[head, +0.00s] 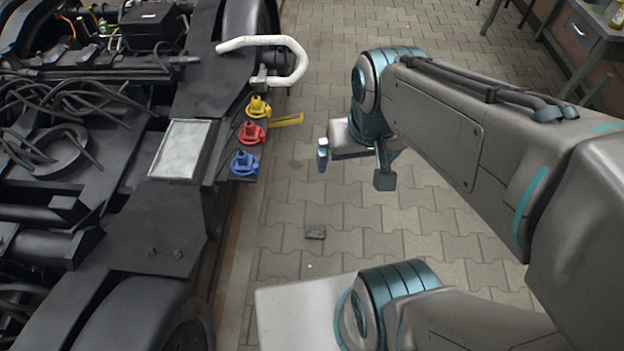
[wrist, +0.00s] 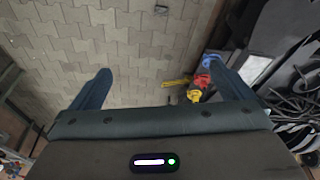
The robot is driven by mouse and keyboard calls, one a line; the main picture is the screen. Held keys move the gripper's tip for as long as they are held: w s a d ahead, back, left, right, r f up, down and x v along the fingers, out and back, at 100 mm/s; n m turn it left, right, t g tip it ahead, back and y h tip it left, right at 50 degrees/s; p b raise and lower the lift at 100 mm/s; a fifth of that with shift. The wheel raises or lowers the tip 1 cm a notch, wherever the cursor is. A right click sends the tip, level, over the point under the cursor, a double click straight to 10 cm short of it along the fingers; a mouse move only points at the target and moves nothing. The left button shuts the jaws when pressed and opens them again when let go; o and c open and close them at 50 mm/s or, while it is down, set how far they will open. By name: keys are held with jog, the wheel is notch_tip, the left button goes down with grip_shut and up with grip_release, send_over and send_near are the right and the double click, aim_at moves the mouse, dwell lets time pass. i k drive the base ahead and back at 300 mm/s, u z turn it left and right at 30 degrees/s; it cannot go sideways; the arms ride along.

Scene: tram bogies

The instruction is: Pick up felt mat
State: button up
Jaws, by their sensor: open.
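A small dark grey flat piece (head: 316,232), which looks like the felt mat, lies on the paved floor to the right of the bogie in the head view. It also shows at the top edge of the wrist view (wrist: 161,9). It is too small to be sure of its material. My gripper (head: 353,168) is open and empty above the floor, higher in the head view than the dark piece and apart from it.
The black bogie (head: 120,240) fills the left, with a light grey framed panel (head: 183,150) on it. Yellow (head: 258,107), red (head: 252,133) and blue (head: 245,163) fittings and a white bent pipe (head: 290,62) stick out at its side. A bench (head: 585,25) stands far right.

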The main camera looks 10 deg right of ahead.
aim_at(318, 233)
jog(key=z, duration=1.45)
jog(key=i, duration=1.75)
jog(key=u, duration=3.35)
